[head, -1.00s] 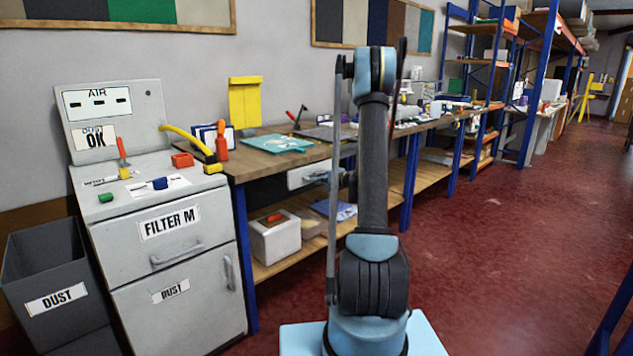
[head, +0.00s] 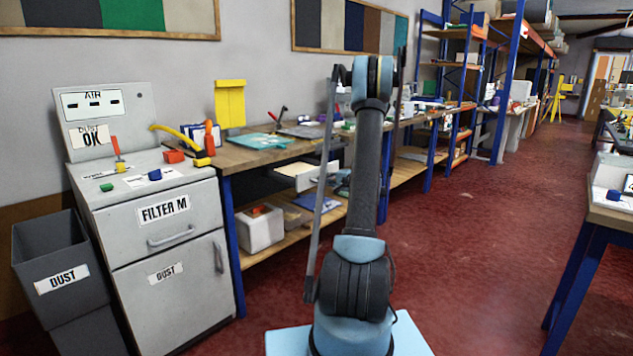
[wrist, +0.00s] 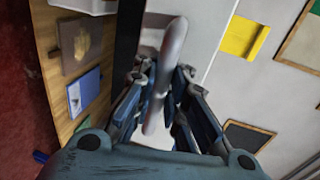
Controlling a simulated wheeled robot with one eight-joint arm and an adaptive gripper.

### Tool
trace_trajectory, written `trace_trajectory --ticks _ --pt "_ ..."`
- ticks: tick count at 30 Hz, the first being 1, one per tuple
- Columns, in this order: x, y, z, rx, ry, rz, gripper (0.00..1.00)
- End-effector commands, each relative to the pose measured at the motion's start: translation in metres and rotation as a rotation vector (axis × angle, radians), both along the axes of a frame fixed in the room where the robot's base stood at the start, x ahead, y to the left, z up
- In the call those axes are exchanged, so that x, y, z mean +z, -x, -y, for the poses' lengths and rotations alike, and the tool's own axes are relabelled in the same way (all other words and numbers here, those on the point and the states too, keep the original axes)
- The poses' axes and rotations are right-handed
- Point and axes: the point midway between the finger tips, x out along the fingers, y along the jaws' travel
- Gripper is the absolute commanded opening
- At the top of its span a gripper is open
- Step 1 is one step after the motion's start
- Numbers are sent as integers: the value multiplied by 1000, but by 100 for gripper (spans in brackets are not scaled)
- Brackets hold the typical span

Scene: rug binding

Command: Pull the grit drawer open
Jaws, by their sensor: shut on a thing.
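The grit drawer (head: 298,178) is a pale drawer under the wooden workbench. In the head view it stands partly out from the bench, and its open top shows. No label on it can be read. Its grey bar handle (wrist: 172,50) runs slanting through the middle of the wrist view. My gripper (wrist: 161,95) is shut on this handle, with blue-grey fingers on both sides of it. In the head view my arm hides most of the gripper and the right end of the drawer.
The workbench (head: 245,156) carries a teal mat (head: 258,141) and tools. A white bin (head: 260,229) sits on its lower shelf. The grey filter cabinet (head: 170,285) and dust bin (head: 60,280) stand at left. Another table (head: 608,214) is at right. Red floor between is open.

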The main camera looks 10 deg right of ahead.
Motion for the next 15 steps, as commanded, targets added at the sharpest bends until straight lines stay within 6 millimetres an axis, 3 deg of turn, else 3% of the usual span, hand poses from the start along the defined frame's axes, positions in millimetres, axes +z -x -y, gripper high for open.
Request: trace_trajectory --ticks 6,15 --pt "0 14 9 1 0 -1 0" --pt "0 16 10 2 0 -1 0"
